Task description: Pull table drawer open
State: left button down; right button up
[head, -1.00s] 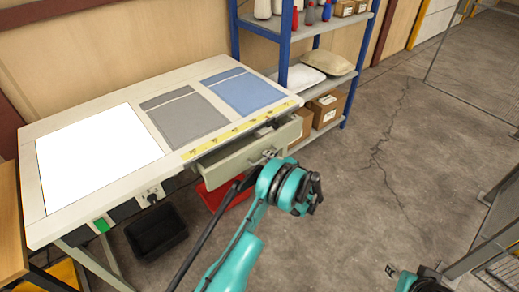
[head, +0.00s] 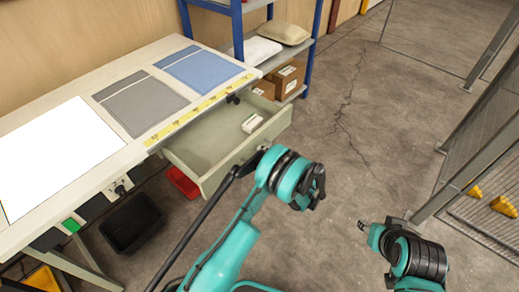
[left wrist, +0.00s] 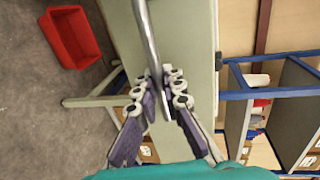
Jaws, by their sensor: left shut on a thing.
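The table drawer (head: 212,142) stands well out from under the worktable (head: 65,142), and its inside shows from above. A small white object (head: 252,123) lies in it near the front right. My left gripper (left wrist: 164,90) is shut on the drawer's metal handle (left wrist: 148,35) in the left wrist view, with fingers on both sides of the bar. The pale drawer front (left wrist: 190,45) is behind it. In the head view my left wrist hides most of the gripper and handle. My right gripper (head: 366,230) is over the floor at lower right, away from the drawer; its fingers are too small to read.
Grey cloth (head: 140,103) and blue cloth (head: 198,70) pieces lie on the tabletop. A red bin (head: 182,182) and a black bin (head: 131,222) are under the table. A blue-framed shelf (head: 309,45) stands behind. Mesh fencing (head: 470,150) is at right. The floor between is clear.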

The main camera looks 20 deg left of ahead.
pick_arm(q)
jog(key=c, duration=1.6)
grip_release()
jog(key=v, duration=1.2)
jog(key=shift+f, duration=0.1)
